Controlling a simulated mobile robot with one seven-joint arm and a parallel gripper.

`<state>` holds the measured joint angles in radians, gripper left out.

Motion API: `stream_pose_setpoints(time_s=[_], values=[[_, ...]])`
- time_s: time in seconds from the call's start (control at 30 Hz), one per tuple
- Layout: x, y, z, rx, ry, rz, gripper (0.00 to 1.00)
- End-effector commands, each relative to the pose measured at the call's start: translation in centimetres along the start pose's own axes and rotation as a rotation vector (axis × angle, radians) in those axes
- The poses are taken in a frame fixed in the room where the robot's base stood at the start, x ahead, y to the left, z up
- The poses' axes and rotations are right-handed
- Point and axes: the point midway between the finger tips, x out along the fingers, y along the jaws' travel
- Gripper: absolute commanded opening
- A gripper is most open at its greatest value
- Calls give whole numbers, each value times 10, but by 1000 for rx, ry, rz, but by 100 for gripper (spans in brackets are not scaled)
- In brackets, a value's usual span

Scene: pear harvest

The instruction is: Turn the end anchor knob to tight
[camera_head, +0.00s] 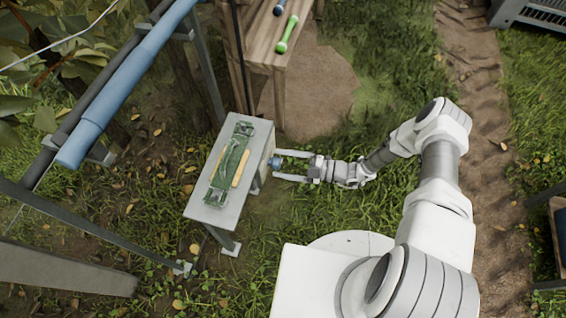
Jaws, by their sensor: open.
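The knob (274,162) is a small blue piece on the right side of a grey box-like stand (205,207). My gripper (276,165) reaches in from the right with its two fingers apart. The fingertips are on either side of the knob, one above and one below it in the picture. I cannot tell whether either finger touches it. The knob's turn position and any markings are too small to read.
A green device with yellow-orange strips (231,163) lies on the stand's top. A wooden bench (268,35) with a green-handled tool (287,34) stands behind. A blue pipe (125,83) runs along the upper left. Grass is open below the arm.

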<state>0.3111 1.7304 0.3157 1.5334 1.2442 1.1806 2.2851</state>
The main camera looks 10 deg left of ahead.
Motion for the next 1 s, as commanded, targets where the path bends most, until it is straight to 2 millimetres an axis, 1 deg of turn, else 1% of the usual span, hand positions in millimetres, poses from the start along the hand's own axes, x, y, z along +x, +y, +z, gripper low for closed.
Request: stream_pose_setpoints(time_s=[0.07,0.17,0.27,0.5,0.7,0.83,1.0], values=[[-7,1,0,-1,-3,1,81],[-22,2,0,0,-3,0,81],[-45,2,0,-1,-5,1,81],[-105,2,0,-1,-5,2,81],[-147,0,0,0,-3,-1,81],[-164,0,0,-1,-3,0,81],[-173,0,0,1,0,0,81]])
